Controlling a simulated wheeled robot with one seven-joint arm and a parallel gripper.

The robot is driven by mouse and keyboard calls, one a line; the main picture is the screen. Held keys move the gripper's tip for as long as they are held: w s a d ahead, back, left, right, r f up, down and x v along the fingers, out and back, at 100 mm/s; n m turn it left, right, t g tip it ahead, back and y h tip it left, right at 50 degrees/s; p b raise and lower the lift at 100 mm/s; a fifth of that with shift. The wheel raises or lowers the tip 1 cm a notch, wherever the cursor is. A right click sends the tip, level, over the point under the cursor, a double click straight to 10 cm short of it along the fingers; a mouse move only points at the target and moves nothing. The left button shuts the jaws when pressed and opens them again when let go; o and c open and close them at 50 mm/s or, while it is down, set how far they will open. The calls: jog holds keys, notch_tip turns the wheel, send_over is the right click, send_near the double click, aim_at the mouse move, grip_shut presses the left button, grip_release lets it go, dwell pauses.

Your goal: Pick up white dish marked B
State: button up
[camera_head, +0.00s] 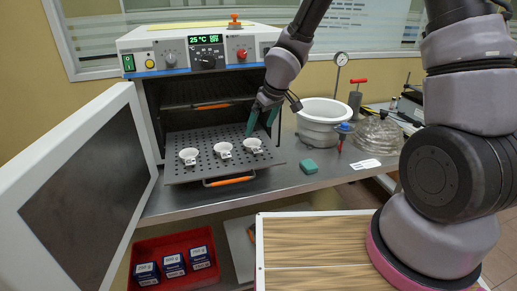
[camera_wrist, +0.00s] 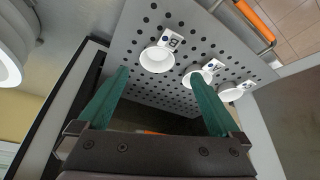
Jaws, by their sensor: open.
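Three small white dishes with tags stand in a row on the perforated tray (camera_head: 205,172) of the open oven. The right dish (camera_head: 252,144) is nearest my gripper (camera_head: 262,119); the others are the middle dish (camera_head: 223,149) and left dish (camera_head: 189,155). In the wrist view the nearest dish (camera_wrist: 157,59) has a tag (camera_wrist: 172,41) with a dark letter that looks like B, though small. The other tags are not readable. My gripper (camera_wrist: 158,76) is open and empty, its green fingers apart and pointing toward the nearest dish, just above the tray.
The oven door (camera_head: 75,180) hangs open at left. A red bin (camera_head: 172,258) with blue boxes is below. The oven (camera_head: 205,50) body rises behind the tray.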

aim_at(255, 142)
jog(key=x, duration=0.9)
jog(key=shift+w+d, duration=0.1)
jog(key=shift+d, duration=0.15)
jog(key=shift+r, duration=0.1)
jog(key=c, duration=1.3)
